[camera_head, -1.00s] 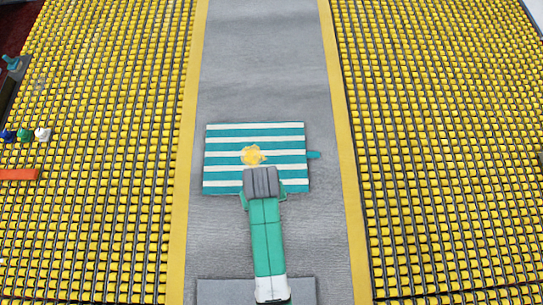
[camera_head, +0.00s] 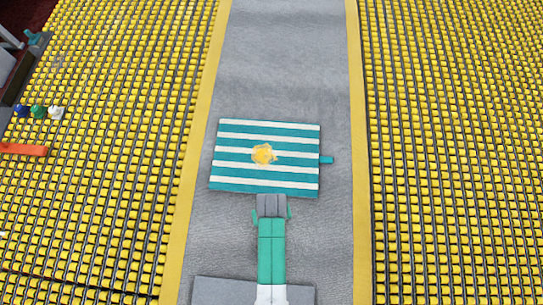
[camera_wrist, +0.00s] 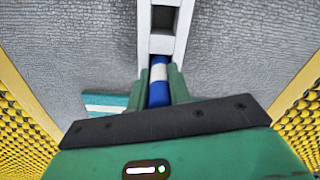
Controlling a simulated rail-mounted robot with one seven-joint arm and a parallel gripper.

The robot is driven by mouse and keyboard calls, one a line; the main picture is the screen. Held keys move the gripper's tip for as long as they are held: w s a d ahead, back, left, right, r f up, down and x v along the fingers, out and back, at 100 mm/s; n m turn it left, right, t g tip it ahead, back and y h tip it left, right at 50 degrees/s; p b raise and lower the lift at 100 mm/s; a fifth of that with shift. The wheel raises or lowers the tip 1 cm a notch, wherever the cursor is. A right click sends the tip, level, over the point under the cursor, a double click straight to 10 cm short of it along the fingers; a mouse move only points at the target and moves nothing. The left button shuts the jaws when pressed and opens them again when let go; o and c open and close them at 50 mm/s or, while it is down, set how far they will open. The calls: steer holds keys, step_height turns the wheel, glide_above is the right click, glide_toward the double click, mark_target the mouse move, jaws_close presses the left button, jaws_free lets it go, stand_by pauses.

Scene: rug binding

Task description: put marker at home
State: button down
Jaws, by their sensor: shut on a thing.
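My gripper (camera_wrist: 161,86) is shut on a marker, a blue cylinder with a white band (camera_wrist: 159,72), between its two green fingers. In the head view my gripper (camera_head: 271,205) is over the grey strip, just below the near edge of a rug; the marker cannot be made out there. The rug (camera_head: 233,171) is teal with white stripes, has a yellow blotch in its middle and a teal tab on its right side. A corner of the rug also shows left of the fingers in the wrist view (camera_wrist: 103,101). I cannot pick out the marker's home.
Yellow-studded floor (camera_head: 110,190) flanks the grey strip (camera_head: 290,60) on both sides, behind yellow borders. At the left are small blue, green and white items (camera_head: 38,112) and an orange bar (camera_head: 22,149). The strip beyond the rug is clear.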

steer(key=shift+f, duration=0.5)
steer(key=shift+f, duration=0.15)
steer(key=c, duration=1.3)
jaws_free()
step_height(320, 180, up, 12)
steer(key=shift+r+p, duration=0.15)
steer(key=shift+p, duration=0.45)
